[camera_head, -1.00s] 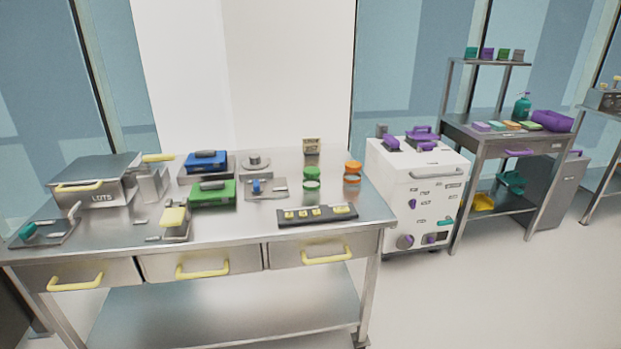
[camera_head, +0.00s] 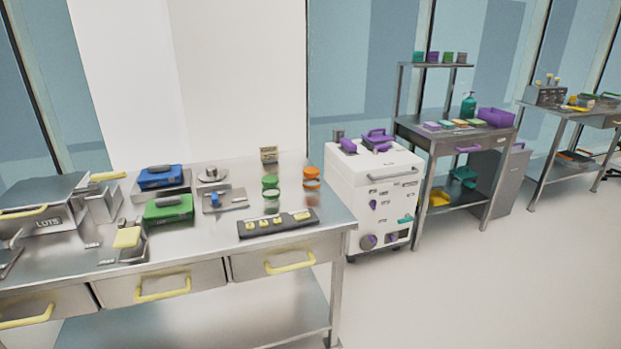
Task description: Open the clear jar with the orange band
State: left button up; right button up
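The clear jar with the orange band (camera_head: 312,177) stands upright near the back right corner of the steel table (camera_head: 200,240). It has an orange top. A similar jar with a green top (camera_head: 270,187) stands just to its left. Neither of my grippers is in view.
A black strip with yellow pieces (camera_head: 277,223) lies in front of the jars. Green (camera_head: 168,209) and blue (camera_head: 160,177) cases sit further left. A white cabinet (camera_head: 365,190) stands right of the table. Open floor (camera_head: 480,290) lies at the right front.

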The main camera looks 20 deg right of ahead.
aim_at(309, 185)
jog(key=l+u, duration=0.1)
jog(key=u, duration=0.2)
jog(key=i+l+u, duration=0.1)
jog(key=u, duration=0.15)
jog(key=i+l+u, duration=0.1)
jog(key=l+u, duration=0.3)
jog(key=l, duration=0.6)
jog(key=l+u, duration=0.2)
jog(key=l, duration=2.85)
